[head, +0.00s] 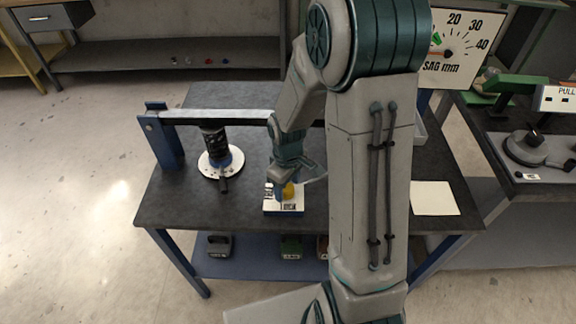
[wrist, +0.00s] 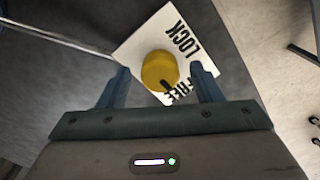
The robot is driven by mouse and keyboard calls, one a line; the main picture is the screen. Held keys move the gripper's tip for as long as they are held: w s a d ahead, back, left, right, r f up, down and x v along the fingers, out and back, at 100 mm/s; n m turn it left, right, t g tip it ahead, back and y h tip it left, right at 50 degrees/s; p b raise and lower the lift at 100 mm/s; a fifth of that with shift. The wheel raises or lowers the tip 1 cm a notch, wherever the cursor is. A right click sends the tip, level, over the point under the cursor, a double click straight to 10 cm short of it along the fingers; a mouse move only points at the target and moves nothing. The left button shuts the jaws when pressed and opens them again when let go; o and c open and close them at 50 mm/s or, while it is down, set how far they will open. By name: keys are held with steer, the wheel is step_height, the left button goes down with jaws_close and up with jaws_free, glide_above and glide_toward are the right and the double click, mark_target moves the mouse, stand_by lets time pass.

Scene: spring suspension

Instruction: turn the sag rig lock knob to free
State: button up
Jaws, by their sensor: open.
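The lock knob (wrist: 160,72) is a yellow round knob with a dark pointer mark, set on a white plate (wrist: 134,48) lettered LOCK and FREE. In the wrist view the dark mark is at the knob's lower right, towards the word FREE. My gripper (wrist: 160,82) is open, with its two blue fingers on either side of the knob; I cannot tell whether they touch it. In the head view the yellow knob (head: 288,190) shows partly behind my gripper (head: 282,190), above the white plate (head: 284,211) on the dark bench.
The sag rig has a pale beam (head: 215,116) on a blue post (head: 161,135), over a black spring (head: 214,141) on a round white base (head: 235,157). A SAG mm dial (head: 450,52) stands at the back right. White paper (head: 434,198) lies on the bench (head: 180,207).

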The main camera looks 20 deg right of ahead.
mark_target(288, 188)
step_height(288, 188, up, 12)
steer(key=shift+r, duration=0.15)
stand_by(0.6)
steer(key=s+r+m+t, duration=0.1)
steer(key=s+r+m, duration=0.2)
steer(key=s, duration=0.4)
steer(key=s+r+m+t, duration=0.2)
steer(key=s+r+m, duration=0.2)
steer(key=s, duration=0.3)
